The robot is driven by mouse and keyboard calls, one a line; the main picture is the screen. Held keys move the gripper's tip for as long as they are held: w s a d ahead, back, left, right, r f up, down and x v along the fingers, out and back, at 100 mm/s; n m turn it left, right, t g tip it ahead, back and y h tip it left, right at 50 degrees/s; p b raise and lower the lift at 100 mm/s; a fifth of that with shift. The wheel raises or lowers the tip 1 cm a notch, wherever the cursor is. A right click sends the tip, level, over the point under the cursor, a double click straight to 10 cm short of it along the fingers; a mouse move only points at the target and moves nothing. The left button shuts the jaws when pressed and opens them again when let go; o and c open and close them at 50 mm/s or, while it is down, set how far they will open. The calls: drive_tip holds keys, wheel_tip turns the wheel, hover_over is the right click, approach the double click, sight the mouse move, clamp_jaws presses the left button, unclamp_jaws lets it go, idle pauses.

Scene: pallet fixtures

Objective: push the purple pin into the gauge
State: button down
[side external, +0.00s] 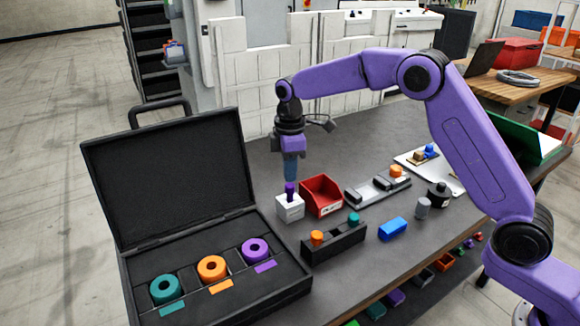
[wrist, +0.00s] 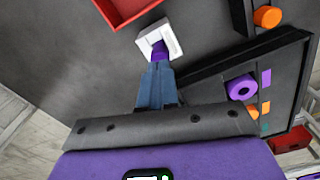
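The purple pin (side external: 291,189) stands upright at the top of a small white block (side external: 290,208); its lower end meets the block, and I cannot tell how deep it sits. The pin (wrist: 160,50) and the block (wrist: 172,33) also show in the wrist view. My gripper (side external: 290,178) points straight down with its blue fingertips closed around the pin's upper end, also in the wrist view (wrist: 158,70). A purple ring gauge (side external: 255,250) lies in the open black case, right of an orange ring (side external: 212,268) and a teal ring (side external: 165,288).
A red bin (side external: 321,196) stands close right of the white block. A black holder (side external: 334,248) with orange and teal pegs is in front. A blue block (side external: 393,229) and grey cylinder (side external: 423,207) lie further right. The case's raised lid (side external: 165,175) stands to the left.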

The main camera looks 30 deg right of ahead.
sight(290, 185)
drive_tip(key=shift+f, duration=0.85)
idle(0.7)
wheel_tip(290, 185, up, 8)
idle(1.1)
